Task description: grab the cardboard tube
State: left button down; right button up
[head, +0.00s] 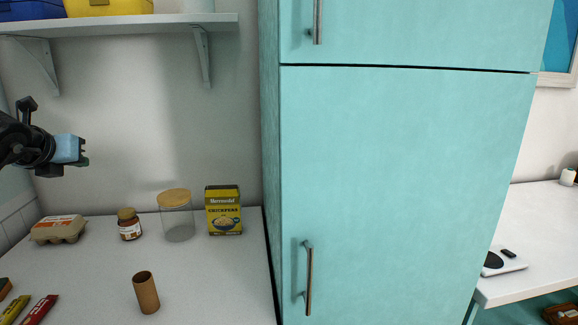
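The cardboard tube (147,294) is a short brown open cylinder. It stands upright on the white counter in the lower left of the head view, with its open top showing. My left gripper (84,152) is raised at the left edge, well above the counter and apart from the tube. It points to the right, and I cannot make out whether its fingers are apart. My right gripper is not in view.
Behind the tube stand an egg carton (59,229), a small jar (129,225), a glass jar with a wooden lid (176,218) and a chickpea box (223,210). Wrapped bars (38,310) lie to its left. A turquoise fridge (400,190) borders the counter (205,285). A shelf (130,25) hangs above.

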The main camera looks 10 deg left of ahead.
aim_at(146, 293)
jog(key=k+l, duration=0.15)
jog(key=l, duration=0.25)
jog(key=k+l, duration=0.1)
jog(key=l, duration=0.25)
jog(key=k+l, duration=0.15)
jog(key=l, duration=0.25)
jog(key=k+l, duration=0.1)
jog(key=l, duration=0.3)
